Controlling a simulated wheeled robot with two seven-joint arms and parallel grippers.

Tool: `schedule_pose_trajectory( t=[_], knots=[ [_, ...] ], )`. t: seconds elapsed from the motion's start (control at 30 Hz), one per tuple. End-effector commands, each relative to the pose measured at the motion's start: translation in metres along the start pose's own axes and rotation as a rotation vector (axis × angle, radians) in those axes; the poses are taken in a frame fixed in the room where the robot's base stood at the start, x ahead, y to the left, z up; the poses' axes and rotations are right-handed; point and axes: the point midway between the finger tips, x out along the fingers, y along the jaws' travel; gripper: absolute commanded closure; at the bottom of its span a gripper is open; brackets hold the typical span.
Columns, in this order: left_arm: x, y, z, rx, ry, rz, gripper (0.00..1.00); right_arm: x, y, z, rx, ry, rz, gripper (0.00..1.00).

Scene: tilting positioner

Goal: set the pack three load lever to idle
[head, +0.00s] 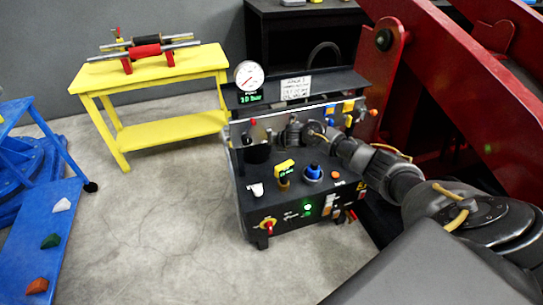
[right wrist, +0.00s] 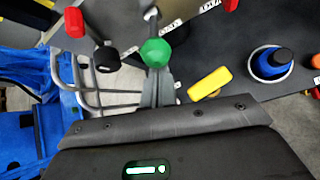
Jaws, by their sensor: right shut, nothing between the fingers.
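A black control console (head: 262,185) stands in the middle of the head view. The right wrist view shows its levers: a red knob (right wrist: 74,22), a black knob (right wrist: 106,58), a green faceted knob (right wrist: 155,52) and another red knob (right wrist: 231,4). The lever labels are not readable, so I cannot tell which is the pack three load lever. My right gripper (right wrist: 158,82) is shut and empty, its fingertips right at the green knob; whether they touch is unclear. In the head view the right gripper (head: 275,137) reaches over the console from the right, hiding some levers. My left gripper is out of view.
A yellow handle (right wrist: 210,83) and a blue knob (right wrist: 272,63) sit beside the levers. A pressure gauge (head: 249,75) stands above the console. Red beams (head: 460,80) rise close on the right. A yellow table (head: 150,72) stands back left; the floor between is clear.

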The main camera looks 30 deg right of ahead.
Motion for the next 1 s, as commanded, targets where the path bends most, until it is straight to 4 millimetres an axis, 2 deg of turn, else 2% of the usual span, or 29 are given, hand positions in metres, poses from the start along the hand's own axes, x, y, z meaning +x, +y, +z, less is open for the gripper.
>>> schedule_pose_trajectory(
  t=[0.67, 0.77, 1.0],
  knots=[
    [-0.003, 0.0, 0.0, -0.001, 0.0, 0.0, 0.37, -0.004, 0.004, 0.006, 0.001, -0.006, 0.003, 1.0],
    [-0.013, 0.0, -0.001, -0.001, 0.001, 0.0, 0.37, -0.011, 0.006, 0.01, 0.0, -0.005, 0.004, 1.0],
    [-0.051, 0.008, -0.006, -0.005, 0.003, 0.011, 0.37, -0.045, 0.017, 0.019, -0.007, 0.0, 0.008, 1.0]
  ],
)
